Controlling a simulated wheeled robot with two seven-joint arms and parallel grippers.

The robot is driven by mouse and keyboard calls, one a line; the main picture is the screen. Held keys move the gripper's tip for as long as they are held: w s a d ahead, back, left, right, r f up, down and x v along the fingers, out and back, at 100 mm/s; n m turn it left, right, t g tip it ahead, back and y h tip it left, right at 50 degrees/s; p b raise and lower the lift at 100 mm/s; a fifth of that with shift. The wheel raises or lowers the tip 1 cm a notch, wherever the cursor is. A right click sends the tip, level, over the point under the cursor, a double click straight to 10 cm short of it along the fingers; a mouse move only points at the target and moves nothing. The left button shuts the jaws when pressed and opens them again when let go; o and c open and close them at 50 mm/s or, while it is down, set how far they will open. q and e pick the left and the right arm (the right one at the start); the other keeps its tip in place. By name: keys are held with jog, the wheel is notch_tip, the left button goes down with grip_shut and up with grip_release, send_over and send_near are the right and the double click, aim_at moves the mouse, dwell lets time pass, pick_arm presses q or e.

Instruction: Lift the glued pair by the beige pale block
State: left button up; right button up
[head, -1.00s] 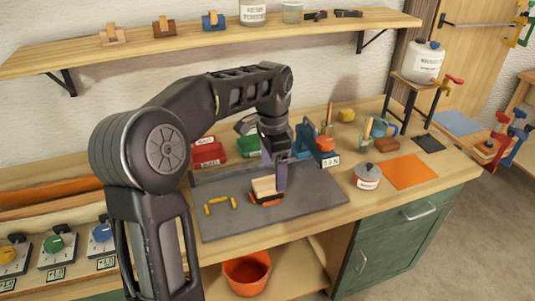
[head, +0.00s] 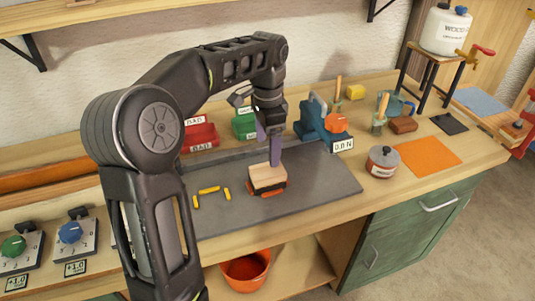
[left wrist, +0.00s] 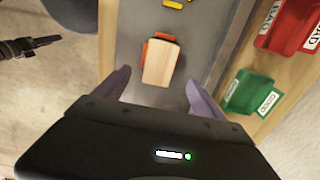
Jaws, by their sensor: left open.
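The beige pale block (head: 267,177) lies on the grey mat (head: 320,187), on top of a darker piece with orange parts (head: 271,191); together they look like the glued pair. My left gripper (head: 268,156) is open above and just behind the pale block in the head view. In the left wrist view, the pale block (left wrist: 160,63) shows ahead, roughly between the two purple fingers (left wrist: 155,90) and apart from both. Orange edges show at its far end and side. The underside of the pair is hidden.
Yellow pieces (head: 209,190) lie left of the pair on the mat. Behind are red (head: 200,137) and green (head: 245,124) bins and a blue device (head: 318,122) with a "0.0 N" display. A lidded pot (head: 382,161) stands right. The mat's right part is clear.

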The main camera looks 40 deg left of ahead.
aim_at(268, 170)
pick_arm(q)
jog(key=shift+f, duration=0.25)
jog(key=shift+f+p, duration=0.35)
jog(key=shift+f, duration=3.55)
jog(key=c, duration=1.5)
jog(key=o, duration=0.8)
jog(key=c, duration=0.7)
jog(key=shift+o, duration=0.2)
jog(key=shift+r+p, duration=3.2)
jog(key=shift+r, duration=0.85)
